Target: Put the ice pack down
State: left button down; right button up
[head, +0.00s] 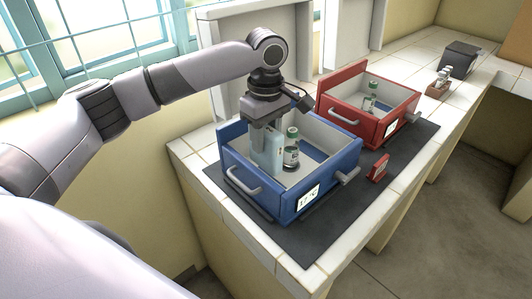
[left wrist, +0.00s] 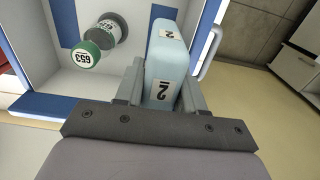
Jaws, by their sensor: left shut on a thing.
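My left gripper (head: 263,125) reaches down into the blue incubator box (head: 291,208) and is shut on the ice pack (head: 271,154). The ice pack is a pale blue block, held upright inside the box beside a green-capped bottle (head: 291,150). In the left wrist view the ice pack (left wrist: 168,65) sits between the two fingers and shows labels reading 12. The bottle's cap (left wrist: 86,56) there reads 653. Whether the pack's lower end touches the box floor is hard to tell. My right gripper does not show.
A red box (head: 367,120) with another bottle (head: 370,100) stands behind and right on the same dark mat (head: 330,232). A small red block (head: 378,168) lies right of the blue box. Farther back are a bottle rack (head: 438,90) and a dark box (head: 459,59).

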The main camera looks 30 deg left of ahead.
aim_at(266, 155)
pick_arm(q)
jog(key=shift+f, duration=2.5)
jog(key=shift+f, duration=0.15)
jog(key=c, duration=1)
grip_release()
jog(key=shift+f, duration=0.1)
jog(key=shift+o, duration=0.2)
notch_tip(266, 155, up, 12)
jog(key=shift+r, duration=0.25)
